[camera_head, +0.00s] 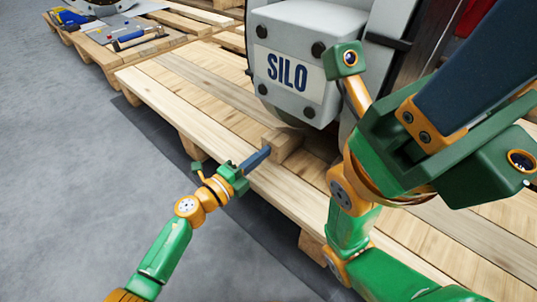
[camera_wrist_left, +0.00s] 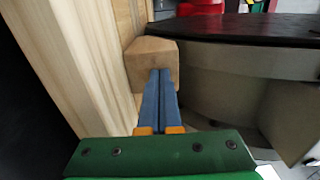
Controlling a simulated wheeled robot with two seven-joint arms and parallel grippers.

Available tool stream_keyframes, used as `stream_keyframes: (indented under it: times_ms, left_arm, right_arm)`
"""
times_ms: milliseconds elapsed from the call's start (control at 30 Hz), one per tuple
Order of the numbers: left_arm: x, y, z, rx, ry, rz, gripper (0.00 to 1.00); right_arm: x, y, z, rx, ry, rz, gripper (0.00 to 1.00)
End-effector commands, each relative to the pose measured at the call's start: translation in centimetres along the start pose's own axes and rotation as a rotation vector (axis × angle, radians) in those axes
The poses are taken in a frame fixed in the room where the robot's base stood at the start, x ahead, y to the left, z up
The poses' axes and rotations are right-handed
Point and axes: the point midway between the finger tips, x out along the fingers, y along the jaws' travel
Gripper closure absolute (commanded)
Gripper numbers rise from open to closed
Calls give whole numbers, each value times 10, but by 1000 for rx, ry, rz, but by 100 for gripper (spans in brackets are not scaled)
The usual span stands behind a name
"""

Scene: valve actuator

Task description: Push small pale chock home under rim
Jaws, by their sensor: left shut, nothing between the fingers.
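The small pale wooden chock (camera_head: 283,147) lies on the pallet, against the lower edge of the grey SILO housing (camera_head: 300,55). In the left wrist view the chock (camera_wrist_left: 151,60) sits beside the curved dark rim (camera_wrist_left: 245,28); how far it reaches under is hidden. My left gripper (camera_head: 265,153) is shut and empty, its blue fingertips (camera_wrist_left: 161,74) at the chock's near face, apparently touching it. My right gripper (camera_head: 480,65) looms close at the right; its fingertips are out of frame, so its opening cannot be seen.
The wooden pallet (camera_head: 190,105) runs beneath the housing, with bare slats to the left. Another pallet (camera_head: 185,22) at the back left holds hand tools (camera_head: 130,37). Open grey floor (camera_head: 75,170) lies left. My right arm covers much of the right side.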

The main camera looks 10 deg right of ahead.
Motion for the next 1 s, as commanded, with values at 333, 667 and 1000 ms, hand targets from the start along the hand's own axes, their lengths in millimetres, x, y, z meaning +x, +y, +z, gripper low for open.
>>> stream_keyframes:
  times_ms: [333, 667, 1000]
  left_arm:
    - [11, 1, 0, 0, 1, 0, 100]
    - [21, 1, 0, 0, 0, -1, 100]
    - [31, 1, -1, 1, 1, -1, 100]
  right_arm:
    - [-7, -1, -2, 0, 0, 0, 50]
    - [-14, -2, -4, 0, 0, 0, 50]
    - [-21, -4, -6, 0, 0, 0, 50]
